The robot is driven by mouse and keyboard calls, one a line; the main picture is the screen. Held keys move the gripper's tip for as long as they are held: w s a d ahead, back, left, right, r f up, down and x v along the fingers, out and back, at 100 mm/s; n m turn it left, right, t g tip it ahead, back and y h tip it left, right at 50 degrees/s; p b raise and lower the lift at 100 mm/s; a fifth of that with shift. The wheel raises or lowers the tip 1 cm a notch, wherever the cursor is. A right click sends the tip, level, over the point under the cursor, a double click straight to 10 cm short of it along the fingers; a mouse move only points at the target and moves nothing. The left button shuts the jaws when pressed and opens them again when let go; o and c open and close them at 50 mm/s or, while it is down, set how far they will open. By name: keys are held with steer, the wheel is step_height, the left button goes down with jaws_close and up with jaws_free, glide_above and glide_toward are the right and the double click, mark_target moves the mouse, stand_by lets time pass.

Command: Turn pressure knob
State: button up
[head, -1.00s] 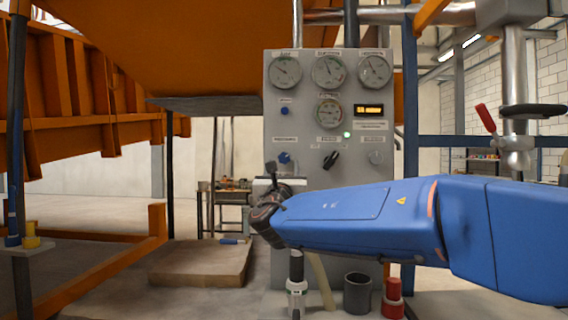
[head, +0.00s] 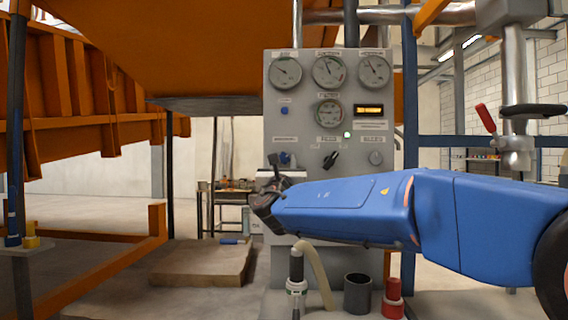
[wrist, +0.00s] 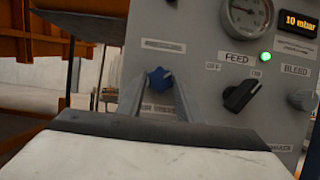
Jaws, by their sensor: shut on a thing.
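The grey control panel (head: 330,215) stands in the middle of the head view. A blue knob (wrist: 159,80) sits at its left in the wrist view, under a label too blurred to read. The knob also shows in the head view (head: 286,159), just beyond my gripper (head: 279,168). In the wrist view the two grey fingers of my gripper (wrist: 158,88) stand on either side of the knob and are shut on it. The small display (wrist: 298,20) reads 10 mbar. The finger contact faces are partly hidden.
A black FEED switch (wrist: 241,93) and a BLEED knob (wrist: 302,99) lie right of the blue knob. A green light (wrist: 265,57) is lit. Several gauges fill the panel's top.

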steer(key=shift+m+h, duration=0.4)
steer(key=shift+m, duration=0.1)
steer(key=m+h, duration=0.1)
steer(key=m, duration=0.1)
steer(key=m+g+h, duration=0.1)
steer(key=m, duration=0.1)
steer(key=m+h, duration=0.1)
steer(key=m, duration=0.1)
steer(key=shift+a+m, duration=0.3)
steer(key=m+g+h, duration=0.1)
steer(key=m, duration=0.2)
steer(key=m+g+h, duration=0.1)
steer(key=m, duration=0.1)
steer(key=shift+a+r+m, duration=0.1)
steer(key=shift+r+m, duration=0.05)
steer(key=shift+m, duration=0.25)
steer(key=m+g, duration=0.1)
steer(key=m, duration=0.1)
steer(key=m+g, duration=0.1)
steer(key=m, duration=0.2)
steer(key=shift+a+r+h, duration=0.1)
steer(key=shift+r+h, duration=0.1)
steer(key=shift+h, duration=0.2)
steer(key=m+g, duration=0.1)
steer(key=m, duration=0.1)
steer(key=m+g, duration=0.1)
steer(key=m, duration=0.2)
steer(key=shift+r+y, duration=0.15)
steer(key=shift+y, duration=0.15)
steer(key=shift+m, duration=0.3)
